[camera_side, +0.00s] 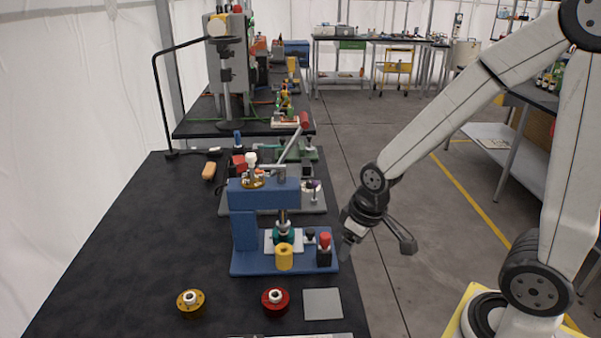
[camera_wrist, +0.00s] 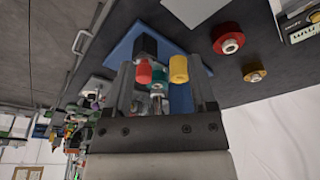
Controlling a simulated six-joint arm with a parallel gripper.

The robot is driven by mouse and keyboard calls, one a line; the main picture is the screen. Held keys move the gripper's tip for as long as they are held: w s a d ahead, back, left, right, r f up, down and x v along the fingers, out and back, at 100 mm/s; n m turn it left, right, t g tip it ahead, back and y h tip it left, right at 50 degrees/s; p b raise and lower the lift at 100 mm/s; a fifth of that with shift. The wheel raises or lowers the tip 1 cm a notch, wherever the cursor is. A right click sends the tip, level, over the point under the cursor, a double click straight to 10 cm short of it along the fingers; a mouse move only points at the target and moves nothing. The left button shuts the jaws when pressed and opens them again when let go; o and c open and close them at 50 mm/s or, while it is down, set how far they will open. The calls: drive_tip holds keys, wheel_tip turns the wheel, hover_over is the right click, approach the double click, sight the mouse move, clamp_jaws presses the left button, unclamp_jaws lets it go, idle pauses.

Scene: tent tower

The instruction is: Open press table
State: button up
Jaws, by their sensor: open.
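The blue press (camera_side: 264,190) stands on the black table, with a lever on top and a flat blue base (camera_side: 252,266). On its base are a pale plate (camera_side: 269,241) with a green part (camera_side: 285,238), a yellow cylinder (camera_side: 284,258) and a black block with a red knob (camera_side: 324,240). My gripper (camera_side: 348,246) is open and empty, just right of the press base, beside the red knob. In the wrist view, the red knob (camera_wrist: 144,72) and yellow cylinder (camera_wrist: 179,68) appear between the open fingers of my gripper (camera_wrist: 162,80). I cannot tell any contact.
A yellow disc (camera_side: 190,301), a red disc (camera_side: 275,299) and a grey square plate (camera_side: 322,303) lie in front of the press. An orange-handled tool (camera_side: 209,171) lies behind it. More devices crowd the table's far end. The table's left side is clear.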

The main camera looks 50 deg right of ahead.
drive_tip(key=w+d+n+y, duration=0.1)
drive_tip(key=w+d+n, duration=0.35)
drive_tip(key=w, duration=0.25)
drive_tip(key=n+y, duration=0.3)
drive_tip(key=n, duration=0.3)
approach(310, 230)
drive_tip(key=shift+a+f, duration=0.35)
drive_tip(key=shift+f, duration=0.1)
drive_tip(key=shift+x, duration=3.8)
drive_tip(key=shift+d, duration=0.1)
clamp_jaws()
